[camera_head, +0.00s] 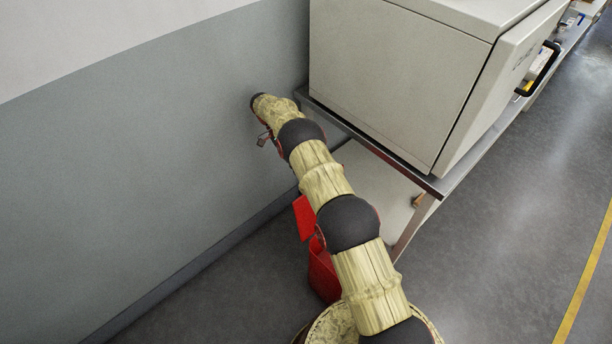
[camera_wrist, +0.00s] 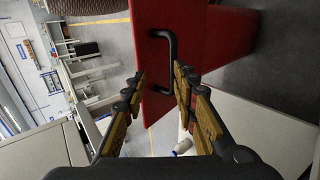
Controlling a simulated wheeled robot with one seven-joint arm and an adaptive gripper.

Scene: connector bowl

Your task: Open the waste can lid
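The red waste can (camera_head: 321,272) stands on the floor beside the table, largely hidden behind my arm in the head view. Its red lid (camera_head: 303,217) shows as a tilted panel above the can body; the hinge is hidden. In the wrist view the lid (camera_wrist: 147,22) carries a black bar handle (camera_wrist: 173,55). My gripper (camera_wrist: 158,75) is open, with its two fingertips apart and the handle's lower end between them in the picture. I cannot tell whether a finger touches the handle.
A metal table (camera_head: 408,178) with a large beige machine (camera_head: 400,75) stands right of my arm. A grey wall (camera_head: 150,150) is close on the left. Open floor (camera_head: 480,260) lies at the right.

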